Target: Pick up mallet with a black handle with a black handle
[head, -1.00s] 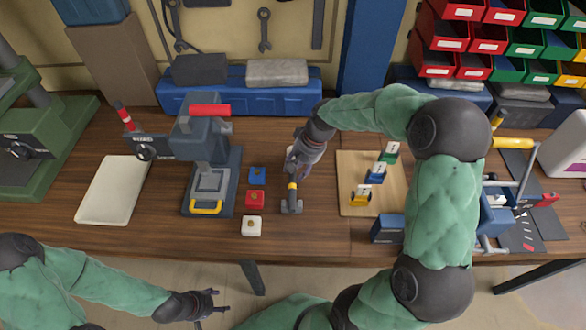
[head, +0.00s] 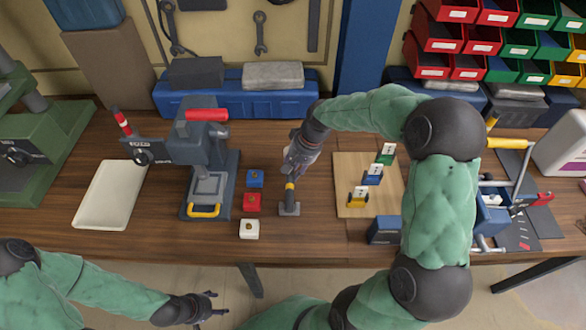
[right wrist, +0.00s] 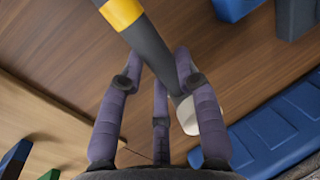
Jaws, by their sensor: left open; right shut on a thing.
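The mallet (head: 289,208) is at the middle of the workbench in the head view, with a dark grey head toward the front edge and a yellow band on its handle. My right gripper (head: 292,170) is shut on the dark handle from behind the band. In the right wrist view the dark handle (right wrist: 150,48) runs between my right fingers (right wrist: 160,98), with the yellow band at the top. The fingers hide part of the handle. I cannot tell whether the head touches the bench. My left gripper (head: 212,304) is open and empty, in front of the bench.
Blue (head: 255,178), red (head: 252,202) and white (head: 249,229) socket boxes stand left of the mallet. A press (head: 207,170) is further left. A wooden board (head: 350,165) with coloured blocks lies to the right. A pale rounded object (right wrist: 187,115) shows behind my right fingers.

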